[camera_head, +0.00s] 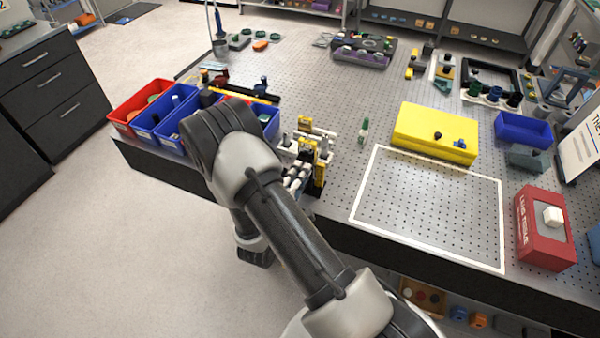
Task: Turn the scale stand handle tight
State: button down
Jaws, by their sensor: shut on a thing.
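A small yellow, black and silver fixture (320,165) stands at the near edge of the perforated table, left of the white outlined square. It appears to be the scale stand. My arm comes up from the bottom, bends at the elbow and folds down beside the table edge. My gripper (297,177), partly seen as white and dark pieces just beyond my arm, is at the near left side of this fixture. It appears shut on the handle there. The handle itself and the exact contact are hidden by my arm.
Red and blue bins (142,104) stand left of my arm. A yellow box (435,132) lies right of the fixture, behind the empty white outline (430,207). A small green-topped bottle (364,130) stands close by. A red box (544,228) sits at the right edge.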

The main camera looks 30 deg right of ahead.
jog(key=c, duration=1.7)
grip_release()
jog(key=v, duration=1.2)
